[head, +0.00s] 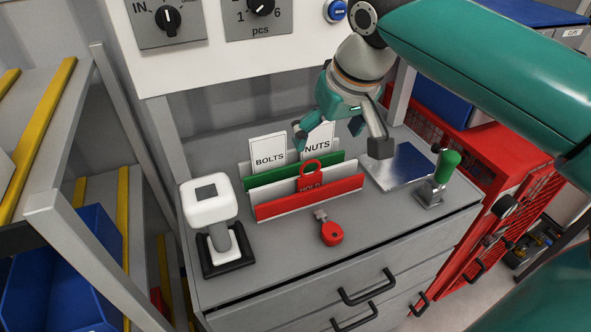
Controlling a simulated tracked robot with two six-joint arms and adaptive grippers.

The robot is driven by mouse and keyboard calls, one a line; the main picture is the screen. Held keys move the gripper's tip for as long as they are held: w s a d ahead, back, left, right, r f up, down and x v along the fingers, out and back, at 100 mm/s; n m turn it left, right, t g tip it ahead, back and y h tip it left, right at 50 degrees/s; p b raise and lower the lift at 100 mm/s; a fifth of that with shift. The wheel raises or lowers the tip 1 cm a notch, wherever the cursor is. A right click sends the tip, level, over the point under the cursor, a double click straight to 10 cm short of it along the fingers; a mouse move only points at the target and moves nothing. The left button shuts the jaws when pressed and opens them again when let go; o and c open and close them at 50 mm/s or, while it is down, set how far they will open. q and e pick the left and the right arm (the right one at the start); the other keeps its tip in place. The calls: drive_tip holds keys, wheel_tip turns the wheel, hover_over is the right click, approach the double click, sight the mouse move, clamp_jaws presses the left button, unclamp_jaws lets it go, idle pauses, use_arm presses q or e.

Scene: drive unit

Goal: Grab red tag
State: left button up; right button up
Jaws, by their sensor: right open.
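The red tag (311,180), lettered HOLD and with a ring-shaped top, stands in the card rack on the cabinet top. Its lower part is against or behind the red front divider (285,205); I cannot tell exactly how it sits. My right gripper (340,143) is open above and behind the rack, its fingers spread and pointing down. The tag is below and left of the middle of the jaws, and no contact shows. The gripper looks empty. My left gripper is out of view.
BOLTS (268,155) and NUTS (319,141) cards stand behind the green divider (262,177). A red key-like piece (331,232) lies in front. A white-headed device (209,205) stands left; a green-handled lever (445,168) and blue-silver plate (402,167) are right.

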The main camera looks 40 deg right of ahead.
drive_tip(key=b, duration=0.2)
hover_over(311, 176)
drive_tip(key=s+a, duration=0.1)
drive_tip(key=s, duration=0.1)
wheel_tip(311, 176, down, 10)
drive_tip(key=shift+x, duration=2.95)
drive_tip(key=shift+s+d, duration=0.1)
drive_tip(key=shift+d, duration=0.05)
drive_tip(key=shift+c, duration=0.2)
drive_tip(key=c, duration=1)
